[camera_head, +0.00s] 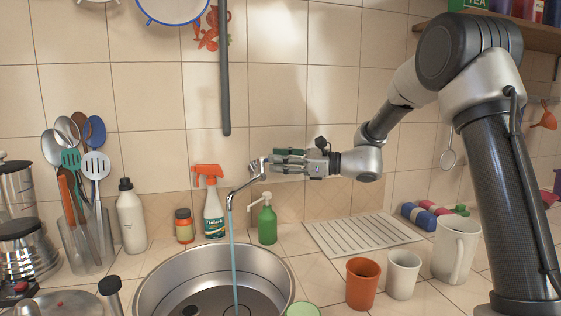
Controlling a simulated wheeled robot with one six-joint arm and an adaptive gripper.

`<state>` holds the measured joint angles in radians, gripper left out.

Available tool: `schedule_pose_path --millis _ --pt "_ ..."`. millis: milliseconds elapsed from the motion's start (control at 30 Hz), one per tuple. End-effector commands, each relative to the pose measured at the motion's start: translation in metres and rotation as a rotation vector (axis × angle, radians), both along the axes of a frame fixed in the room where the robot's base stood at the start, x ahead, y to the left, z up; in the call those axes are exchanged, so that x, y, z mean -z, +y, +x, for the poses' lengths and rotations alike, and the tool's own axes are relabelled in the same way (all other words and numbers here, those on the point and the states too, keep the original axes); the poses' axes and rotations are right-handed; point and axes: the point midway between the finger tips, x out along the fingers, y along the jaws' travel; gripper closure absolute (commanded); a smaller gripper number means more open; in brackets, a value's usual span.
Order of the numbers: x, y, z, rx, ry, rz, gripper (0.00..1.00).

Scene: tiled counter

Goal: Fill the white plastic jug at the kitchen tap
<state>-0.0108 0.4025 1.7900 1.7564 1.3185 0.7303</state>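The metal tap (238,188) stands over the sink, and a thin blue stream of water (234,262) runs from its spout into the basin. My gripper (272,162) points left at the top of the tap, by its handle. Its fingers overlap the tap in this view, so I cannot tell whether they touch it or how far they are closed. The white jug (447,250) stands upright on the counter at the right, beside my arm, away from the sink. Its inside is not visible.
The round steel sink (155,290) is at the front centre. An orange cup (362,284) and a white cup (403,275) stand between sink and jug. A spray bottle (213,215) and green soap bottle (267,222) stand behind the sink. The drainboard (360,235) is bare.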

Motion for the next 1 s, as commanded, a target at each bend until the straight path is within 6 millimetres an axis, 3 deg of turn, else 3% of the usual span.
schedule_pose_path --millis 33,233,667,1000 --pt "0.000 0.000 0.000 0.000 0.000 0.000 0.66" --pt "0.000 0.000 0.000 0.000 0.000 0.000 1.00" --pt "-0.001 -0.001 0.001 -0.020 -0.002 0.003 1.00" --pt "-0.001 -0.003 0.013 -0.200 -0.004 0.002 1.00"
